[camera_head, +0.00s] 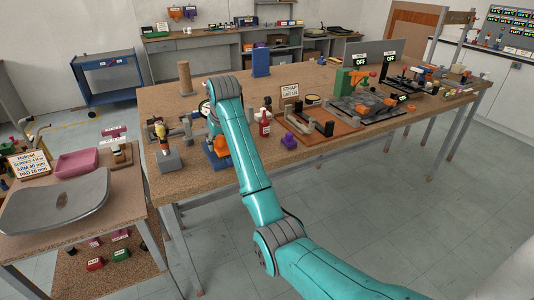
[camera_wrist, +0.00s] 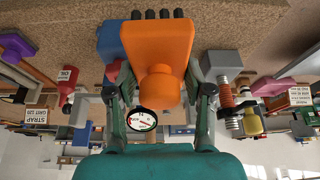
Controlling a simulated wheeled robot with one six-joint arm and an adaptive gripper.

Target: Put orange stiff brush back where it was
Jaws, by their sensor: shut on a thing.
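The orange stiff brush (camera_wrist: 160,45) fills the middle of the wrist view. Its block ends in a row of dark bristle tufts at the top of that picture, near the brown bench surface. My gripper (camera_wrist: 160,88) is shut on the brush, with one finger on each side. A blue block-like holder (camera_wrist: 111,42) is right beside the brush, partly behind it. In the head view the orange brush (camera_head: 221,146) shows just left of my arm, by the blue holder (camera_head: 214,160) at the bench's front edge. My arm hides most of the gripper there. Bristle contact with the bench cannot be told.
A grey block with a spring and yellow part (camera_wrist: 227,80) stands close to one finger. A grey post block (camera_head: 169,160) stands left.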

